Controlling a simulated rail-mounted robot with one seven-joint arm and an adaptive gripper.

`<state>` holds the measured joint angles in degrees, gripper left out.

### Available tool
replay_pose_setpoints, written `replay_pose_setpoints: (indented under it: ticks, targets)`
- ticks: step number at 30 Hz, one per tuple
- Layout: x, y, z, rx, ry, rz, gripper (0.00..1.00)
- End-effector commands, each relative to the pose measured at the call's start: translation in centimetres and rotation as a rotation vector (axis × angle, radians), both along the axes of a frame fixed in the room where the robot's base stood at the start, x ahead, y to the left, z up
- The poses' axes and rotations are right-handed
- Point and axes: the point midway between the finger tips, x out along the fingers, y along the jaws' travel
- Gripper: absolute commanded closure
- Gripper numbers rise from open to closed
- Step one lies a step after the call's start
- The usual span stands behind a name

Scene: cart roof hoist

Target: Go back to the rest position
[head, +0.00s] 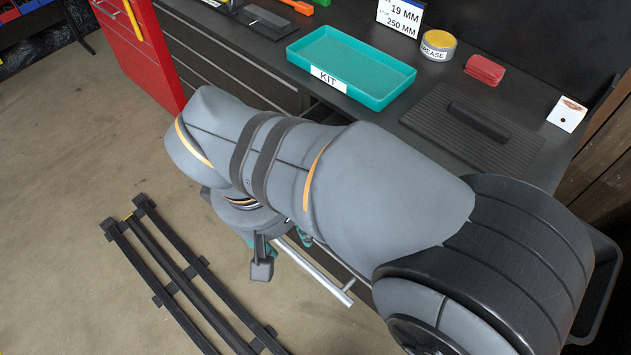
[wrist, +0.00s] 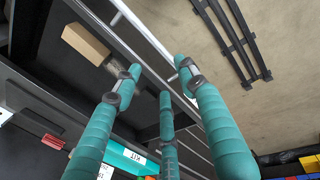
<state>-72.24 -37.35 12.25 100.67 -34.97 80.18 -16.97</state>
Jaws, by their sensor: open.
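My gripper (wrist: 160,76) has three teal fingers spread apart in the wrist view, with nothing between them. In the head view my grey arm covers most of it; only small teal parts show below the arm. The gripper is in front of the dark workbench (head: 415,118). In the wrist view, the fingers lie over an open drawer's pale front rail (wrist: 150,38). A tan block (wrist: 86,43) lies inside that drawer, apart from the fingers. The rail also shows below my arm in the head view (head: 318,275).
A teal KIT tray (head: 355,62) sits on the bench beyond my arm. A grease tin (head: 438,46), a red item (head: 485,70), a ribbed mat (head: 450,130) and a white card (head: 567,114) lie right. A red cabinet (head: 165,60) stands left. Dark rails (head: 180,280) lie on open floor.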

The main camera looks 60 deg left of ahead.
Motion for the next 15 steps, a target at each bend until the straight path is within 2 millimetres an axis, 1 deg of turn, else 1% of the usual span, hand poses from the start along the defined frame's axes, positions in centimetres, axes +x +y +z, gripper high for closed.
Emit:
replay_pose_setpoints:
  ticks: [5, 8, 11, 15]
  targets:
    - [0.1, 0.0, -0.3, -0.001, 0.000, 0.000, 0.59]
    - [0.3, 0.0, -1.1, -0.003, -0.002, -0.001, 0.59]
    - [0.6, 0.0, -2.5, -0.005, -0.002, -0.002, 0.59]
    - [1.1, 0.2, -5.2, -0.007, -0.003, -0.001, 0.59]
